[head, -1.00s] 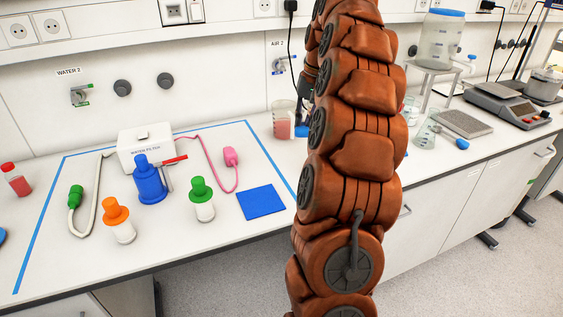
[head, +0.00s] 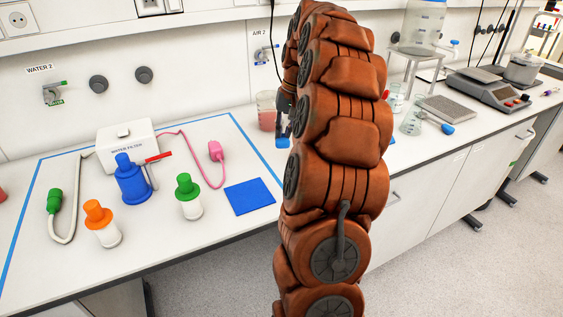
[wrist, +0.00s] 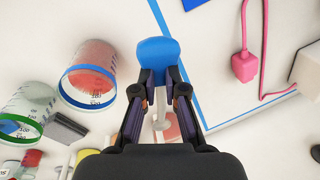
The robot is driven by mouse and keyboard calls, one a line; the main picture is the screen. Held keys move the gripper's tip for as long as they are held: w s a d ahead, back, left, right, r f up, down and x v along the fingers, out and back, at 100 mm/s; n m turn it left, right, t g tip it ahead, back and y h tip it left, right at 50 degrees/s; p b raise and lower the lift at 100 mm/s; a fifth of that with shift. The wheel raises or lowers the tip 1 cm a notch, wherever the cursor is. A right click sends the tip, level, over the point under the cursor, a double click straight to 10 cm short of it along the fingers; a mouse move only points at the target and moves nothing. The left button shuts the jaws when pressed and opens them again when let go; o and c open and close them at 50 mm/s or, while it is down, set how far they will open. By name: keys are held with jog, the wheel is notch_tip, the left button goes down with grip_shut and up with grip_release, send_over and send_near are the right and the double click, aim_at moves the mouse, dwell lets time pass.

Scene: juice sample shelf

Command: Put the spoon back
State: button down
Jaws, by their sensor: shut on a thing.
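My gripper (wrist: 160,88) is shut on the spoon (wrist: 158,57), whose wide blue end sticks out past the fingertips. A pale stem with a rounded end shows between the fingers. In the head view the spoon's blue end (head: 283,142) hangs below my gripper (head: 284,117), beside the beaker of pink-red liquid (head: 267,112); my arm hides part of this area. In the wrist view that blue-banded beaker (wrist: 90,72) is left of the spoon, apart from it. I cannot tell whether the spoon touches the bench.
A green-banded beaker (wrist: 30,105) and a dark grey block (wrist: 68,127) are at the left in the wrist view. Blue tape borders the area with the water filter (head: 127,143), coloured-cap bottles and blue mat (head: 250,196). A balance (head: 487,92) stands at the right.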

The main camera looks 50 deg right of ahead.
aim_at(281, 170)
jog(key=shift+s+d+f+p+x, duration=0.1)
jog(key=shift+s+d+p+x, duration=0.2)
jog(key=shift+x, duration=1.3)
jog(key=shift+s+d+f+p+x, duration=0.1)
jog(key=shift+s+d+p+x, duration=0.2)
jog(key=shift+x, duration=1.25)
jog(key=shift+s+d+p+x, duration=0.15)
jog(key=shift+p+x, duration=0.25)
jog(key=shift+x, duration=1.2)
jog(key=shift+w, duration=0.1)
jog(key=shift+f, duration=0.2)
jog(key=c, duration=1.2)
grip_release()
jog(key=shift+r, duration=0.15)
jog(key=b+v, duration=0.2)
jog(key=v, duration=1)
jog(key=shift+r+b, duration=0.1)
jog(key=shift+b, duration=0.2)
